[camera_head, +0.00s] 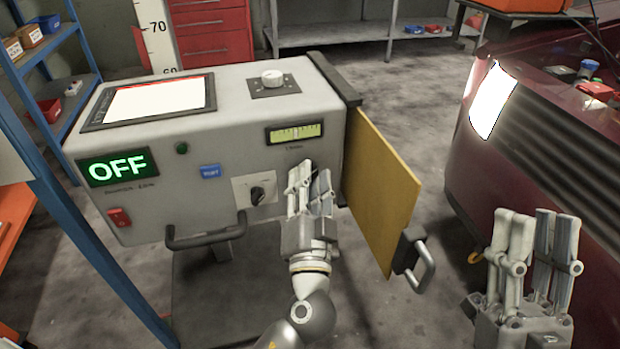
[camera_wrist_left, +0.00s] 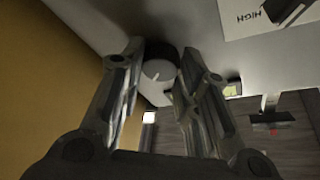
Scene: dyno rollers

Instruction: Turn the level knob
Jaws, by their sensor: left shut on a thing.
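A grey machine (camera_head: 225,130) stands at the centre with a level gauge (camera_head: 295,133) on its front. My left gripper (camera_head: 311,174) is at the front face, right of and below the gauge. In the left wrist view, a round knob (camera_wrist_left: 158,72) with a dark base and a pale pointer mark sits between its fingers, which are shut on it. In the head view this knob is hidden by the gripper. A separate black selector knob (camera_head: 257,194) on a white plate is left of the gripper. My right gripper (camera_head: 533,230) is open and empty, apart from the machine.
A dark handle (camera_head: 206,236) juts from the machine's front. A display (camera_head: 118,166) reads OFF. A red car (camera_head: 545,150) is on the right.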

